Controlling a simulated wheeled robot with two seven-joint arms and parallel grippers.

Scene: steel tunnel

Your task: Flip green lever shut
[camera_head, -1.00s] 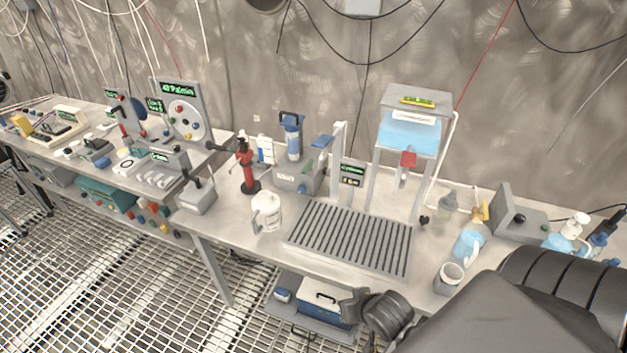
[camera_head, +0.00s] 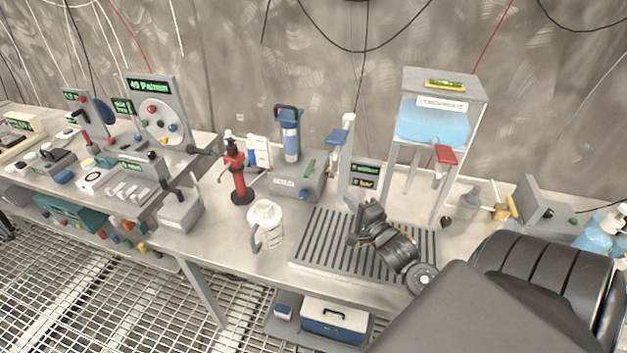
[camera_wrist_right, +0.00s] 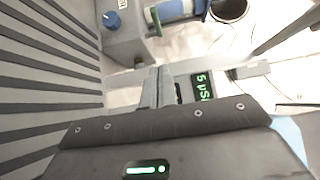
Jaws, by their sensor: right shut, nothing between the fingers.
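A small green lever (camera_head: 308,166) is on a grey box (camera_head: 290,186) behind the slotted drain tray. In the right wrist view the green lever (camera_wrist_right: 155,20) stands upright at the box's edge, near a blue knob (camera_wrist_right: 112,19). My right gripper (camera_head: 362,220) is over the drain tray, to the right of the box and nearer to me. It is apart from the lever. In the wrist view its fingers (camera_wrist_right: 158,88) are together with nothing between them. My left gripper is not in view.
A slotted drain tray (camera_head: 305,246) lies under my right arm. A water tank with a red lever (camera_head: 445,154) stands on legs to the right. A small green display (camera_head: 366,172) and a post (camera_head: 346,165) stand behind the gripper. A white jug (camera_head: 266,228) and red pump (camera_head: 238,178) are left.

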